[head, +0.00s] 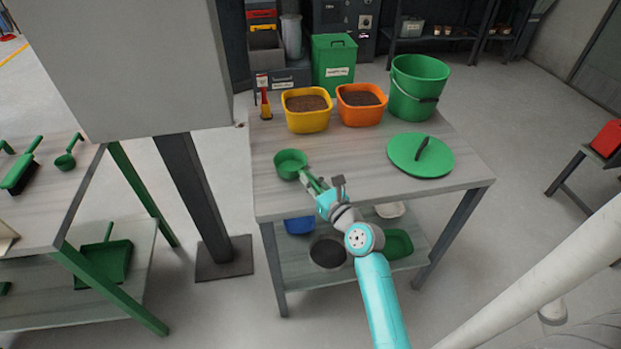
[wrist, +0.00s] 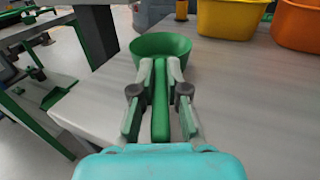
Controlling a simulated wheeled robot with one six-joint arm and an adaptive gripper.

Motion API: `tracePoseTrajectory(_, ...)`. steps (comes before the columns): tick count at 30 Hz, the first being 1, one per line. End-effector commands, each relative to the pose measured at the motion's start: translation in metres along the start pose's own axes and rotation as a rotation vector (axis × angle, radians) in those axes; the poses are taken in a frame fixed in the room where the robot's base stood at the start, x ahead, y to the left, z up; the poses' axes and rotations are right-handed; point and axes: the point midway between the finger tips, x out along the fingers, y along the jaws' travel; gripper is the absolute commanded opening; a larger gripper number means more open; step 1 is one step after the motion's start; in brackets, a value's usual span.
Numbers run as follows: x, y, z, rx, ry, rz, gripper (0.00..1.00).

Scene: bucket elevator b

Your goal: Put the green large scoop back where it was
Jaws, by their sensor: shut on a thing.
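The green large scoop (head: 290,164) is at the left part of the grey table in the head view, its round bowl facing up. In the wrist view its bowl (wrist: 160,45) is ahead of my fingers and its handle runs back between them. My gripper (head: 322,190) is shut on the handle; it also shows in the wrist view (wrist: 160,95). The scoop is at or just above the tabletop; I cannot tell if it touches. A smaller green scoop (head: 66,161) lies on the left table.
The grey table (head: 345,150) also bears a yellow tub (head: 307,121), an orange tub (head: 361,113), a green bucket (head: 417,85) and a green lid (head: 420,155). A grey post (head: 190,190) stands between this table and the left table (head: 50,215). The table's middle is clear.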

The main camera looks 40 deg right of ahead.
Motion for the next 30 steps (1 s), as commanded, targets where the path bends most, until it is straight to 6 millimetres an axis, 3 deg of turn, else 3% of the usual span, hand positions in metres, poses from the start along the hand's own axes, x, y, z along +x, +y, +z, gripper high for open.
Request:
tracePoseTrajectory(9,0.000,0.000,-0.005,0.000,0.000,-0.001,0.00)
tracePoseTrajectory(10,0.000,0.000,-0.006,0.000,-0.001,-0.001,0.16)
tracePoseTrajectory(12,0.000,0.000,-0.005,0.000,-0.001,0.000,0.34)
tracePoseTrajectory(14,0.000,0.000,-0.005,0.000,-0.001,0.000,0.43)
tracePoseTrajectory(24,-0.003,0.000,-0.006,0.000,0.001,-0.001,0.43)
tracePoseTrajectory(30,-0.026,-0.001,-0.006,0.001,0.001,-0.003,0.43)
